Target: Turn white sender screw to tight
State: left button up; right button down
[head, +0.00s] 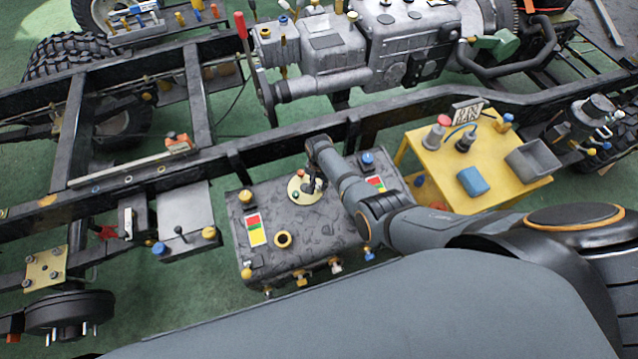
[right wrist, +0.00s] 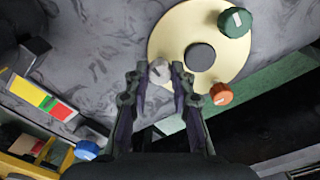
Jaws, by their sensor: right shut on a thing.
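The white sender screw (right wrist: 159,72) is a small pale knob at the edge of a round cream sender plate (right wrist: 173,35). In the right wrist view my right gripper (right wrist: 160,76) has one finger on each side of it and is shut on it. In the head view the sender plate (head: 298,198) lies on top of a dark marbled tank (head: 330,228). My right gripper (head: 317,183) points down over the plate and hides the white screw there. My left gripper is not in view.
A green screw (right wrist: 234,22), an orange screw (right wrist: 221,94) and a dark round cap (right wrist: 201,56) sit close by on the plate. The chassis rail (head: 235,158) runs behind the tank. A yellow table (head: 428,160) with small items stands to the right.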

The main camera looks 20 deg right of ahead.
aim_at(319, 186)
dwell(0.4)
jog(key=c, duration=1.1)
grip_release()
jog(key=shift+r, duration=0.15)
notch_tip(319, 186, up, 12)
jog(key=shift+f, duration=0.15)
